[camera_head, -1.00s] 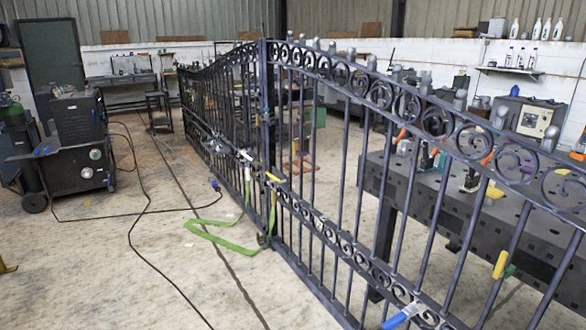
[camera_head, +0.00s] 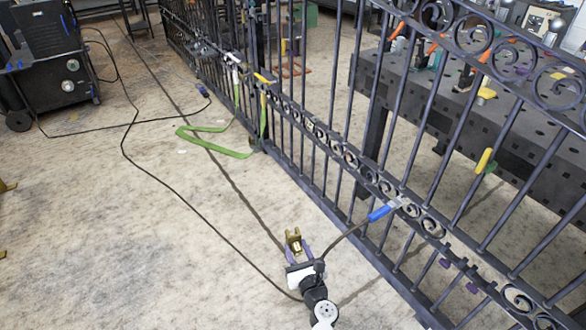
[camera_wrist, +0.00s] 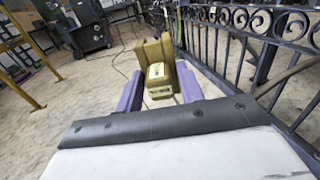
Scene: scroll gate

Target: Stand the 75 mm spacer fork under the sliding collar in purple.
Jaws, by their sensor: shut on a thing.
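My gripper (camera_head: 297,250) is low in the head view, to the left of the gate. Its purple fingers are shut on an olive-brass spacer fork (camera_head: 293,238). In the wrist view the fork (camera_wrist: 158,72) sits between the two purple fingers (camera_wrist: 159,88), its notched end facing away and dark lettering on its near block; I cannot read a size. Small purple pieces (camera_head: 445,263) show at the lower bars of the gate (camera_head: 350,160), right of my gripper and apart from it. I cannot tell which is the sliding collar.
A blue-handled clamp (camera_head: 384,211) sits on the gate's lower rail. A dark work table (camera_head: 430,100) stands behind the gate. A welding machine (camera_head: 48,60), black cable and green strap (camera_head: 215,146) lie to the left.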

